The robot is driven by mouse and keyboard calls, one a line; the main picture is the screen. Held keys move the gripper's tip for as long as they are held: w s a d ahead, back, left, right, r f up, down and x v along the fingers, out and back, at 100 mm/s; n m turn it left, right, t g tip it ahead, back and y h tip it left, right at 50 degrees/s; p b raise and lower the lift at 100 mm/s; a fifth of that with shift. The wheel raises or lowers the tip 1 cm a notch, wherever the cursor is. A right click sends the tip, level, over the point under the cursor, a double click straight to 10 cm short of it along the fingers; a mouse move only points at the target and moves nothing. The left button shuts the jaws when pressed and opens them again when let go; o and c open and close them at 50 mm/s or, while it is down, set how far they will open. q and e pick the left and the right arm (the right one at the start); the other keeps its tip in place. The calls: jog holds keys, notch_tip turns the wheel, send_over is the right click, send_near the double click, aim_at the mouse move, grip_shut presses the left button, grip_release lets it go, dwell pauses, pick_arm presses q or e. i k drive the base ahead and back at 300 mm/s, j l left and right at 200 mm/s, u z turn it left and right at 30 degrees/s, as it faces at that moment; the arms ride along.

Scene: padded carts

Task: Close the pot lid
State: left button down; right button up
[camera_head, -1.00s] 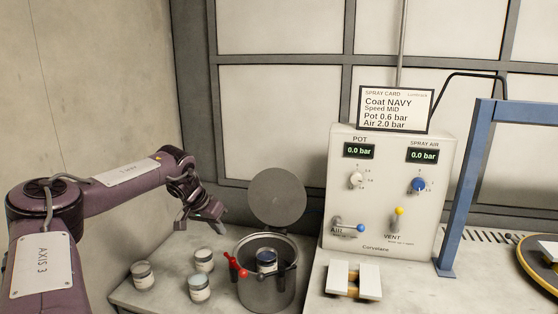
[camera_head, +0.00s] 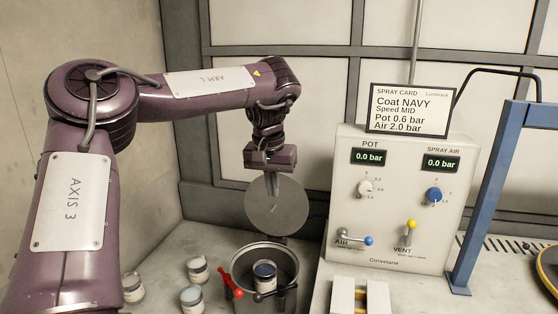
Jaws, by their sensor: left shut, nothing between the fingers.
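The grey metal pot (camera_head: 242,302) stands open on the pale bench at the lower middle of the head view. Its round grey lid (camera_head: 292,212) stands upright, raised at the back of the pot. A red-handled clamp (camera_head: 230,285) and a black-ended clamp (camera_head: 274,294) are at the rim. My left gripper (camera_head: 271,192) points down in front of the lid's upper left part, above the pot. Its fingers are together and empty; I cannot tell whether they touch the lid. My right gripper is out of view.
Several small cans (camera_head: 192,297) stand left of the pot. The control box (camera_head: 388,245) with knobs and levers stands to the right, with a spray card (camera_head: 410,109) on top. A blue frame (camera_head: 483,200) rises farther right. Pale blocks (camera_head: 358,296) lie before the box.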

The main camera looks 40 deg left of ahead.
aim_at(284, 214)
jog(key=i+j, duration=0.4)
jog(key=j, duration=0.15)
jog(key=i+j, duration=0.45)
jog(key=j, duration=0.1)
